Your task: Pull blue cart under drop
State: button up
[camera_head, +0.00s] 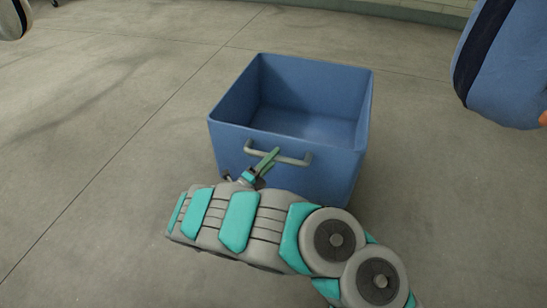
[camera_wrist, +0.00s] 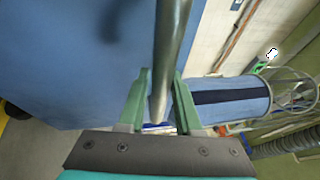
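The blue cart (camera_head: 342,170) is an open-topped box in the middle of the head view. It looks empty inside. A grey bar handle (camera_head: 294,161) is on its near wall. My gripper (camera_head: 266,161) is at the left part of this handle, its green fingers reaching across the bar. In the wrist view the handle bar (camera_wrist: 171,45) runs between the two fingers of my gripper (camera_wrist: 163,85). The fingers are apart, one on each side of the bar. Whether they press on it is unclear. The cart's blue wall (camera_wrist: 60,60) fills the left of that view.
Part of another hanging item (camera_head: 10,20) shows at the upper left. The concrete floor (camera_head: 90,130) around the cart is clear.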

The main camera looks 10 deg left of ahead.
jog(key=o, duration=0.3)
jog(key=shift+o, duration=0.2)
jog(key=v, duration=0.7)
jog(key=shift+s+a, duration=0.2)
jog(key=shift+s, duration=0.1)
